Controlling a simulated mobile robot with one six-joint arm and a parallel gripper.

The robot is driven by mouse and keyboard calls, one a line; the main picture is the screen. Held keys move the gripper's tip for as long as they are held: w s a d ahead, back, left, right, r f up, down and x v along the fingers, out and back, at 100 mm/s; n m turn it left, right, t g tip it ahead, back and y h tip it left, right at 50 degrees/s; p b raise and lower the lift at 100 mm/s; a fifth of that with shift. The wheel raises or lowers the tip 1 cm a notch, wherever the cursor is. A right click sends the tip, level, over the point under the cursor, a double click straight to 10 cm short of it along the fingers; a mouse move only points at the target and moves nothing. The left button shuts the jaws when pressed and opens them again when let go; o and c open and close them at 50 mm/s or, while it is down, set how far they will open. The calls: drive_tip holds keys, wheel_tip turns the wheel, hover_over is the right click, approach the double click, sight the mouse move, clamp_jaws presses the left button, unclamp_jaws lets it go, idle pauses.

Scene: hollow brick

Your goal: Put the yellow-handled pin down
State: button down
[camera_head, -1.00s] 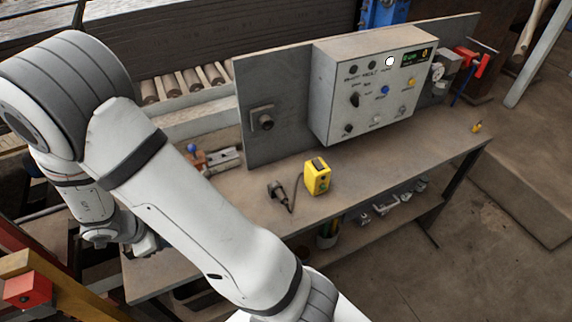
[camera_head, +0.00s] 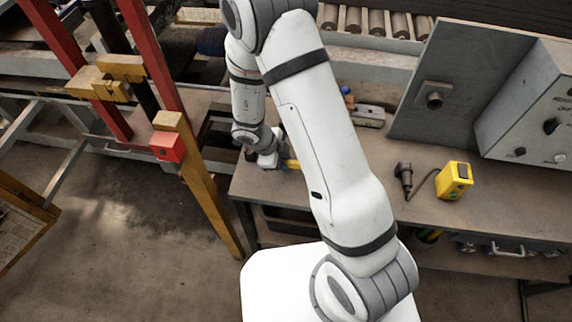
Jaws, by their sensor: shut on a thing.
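My gripper (camera_head: 269,160) is at the left end of the workbench, low over its top, partly hidden by my own arm. It is shut on the yellow-handled pin (camera_head: 291,164); only a small yellow part shows, between the gripper and my forearm. The rest of the pin is hidden, and I cannot tell whether it touches the bench.
The workbench (camera_head: 440,215) carries a yellow box (camera_head: 454,181) with a cable to a dark tool (camera_head: 404,178). A grey panel (camera_head: 455,85) and control box (camera_head: 535,115) stand behind. A metal fixture (camera_head: 368,116) lies near the back. Red and yellow posts (camera_head: 205,185) stand left.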

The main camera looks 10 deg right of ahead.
wheel_tip(320, 180, down, 3)
drive_tip(key=shift+r, duration=0.1)
drive_tip(key=c, duration=1.5)
unclamp_jaws()
